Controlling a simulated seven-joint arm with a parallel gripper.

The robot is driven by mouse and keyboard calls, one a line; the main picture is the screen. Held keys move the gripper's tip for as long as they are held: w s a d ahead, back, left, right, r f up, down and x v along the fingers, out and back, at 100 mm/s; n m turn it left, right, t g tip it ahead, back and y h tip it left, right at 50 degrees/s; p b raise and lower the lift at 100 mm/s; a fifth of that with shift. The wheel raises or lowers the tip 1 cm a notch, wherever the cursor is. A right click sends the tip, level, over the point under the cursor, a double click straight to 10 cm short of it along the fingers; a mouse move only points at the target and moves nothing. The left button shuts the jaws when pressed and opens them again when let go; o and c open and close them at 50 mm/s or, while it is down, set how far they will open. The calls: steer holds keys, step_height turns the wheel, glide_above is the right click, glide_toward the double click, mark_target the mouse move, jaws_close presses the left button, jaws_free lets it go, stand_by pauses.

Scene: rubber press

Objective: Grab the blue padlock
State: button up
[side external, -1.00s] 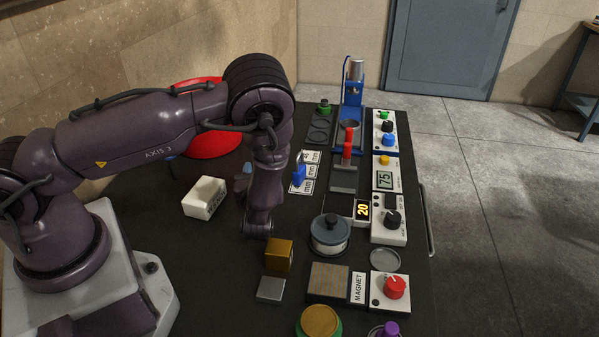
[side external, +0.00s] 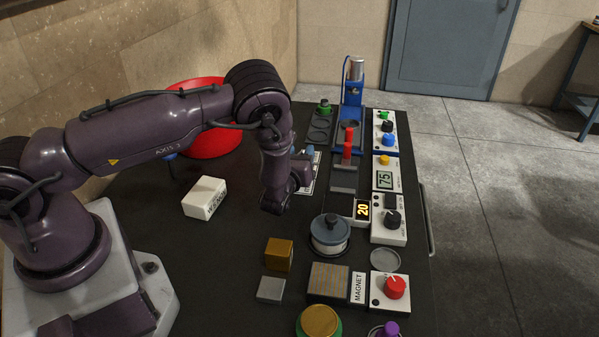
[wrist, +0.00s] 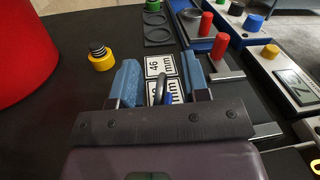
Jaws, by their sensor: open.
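The blue padlock (wrist: 168,99) shows in the wrist view as a small patch of blue body with a dark grey shackle. It is over the white cards marked in mm (wrist: 160,66), between my two blue fingers. The front edge of my gripper hides its lower part. In the side view my gripper and wrist cover the padlock. My gripper (wrist: 161,82) is open, with one finger on each side of the padlock and a gap visible on both sides. It also shows in the side view (side external: 302,153) above the cards.
A red round container (side external: 210,145) stands at the back left. A white box (side external: 205,197) lies left of my gripper. The blue press (side external: 351,97), a red-handled tool (side external: 347,150) and a grey lidded pot (side external: 330,232) stand to the right. A yellow-and-black item (wrist: 101,58) is near the left finger.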

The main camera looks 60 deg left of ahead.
steer(key=shift+w, duration=0.1)
steer(key=shift+c, duration=0.4)
jaws_close()
steer(key=shift+r, duration=0.1)
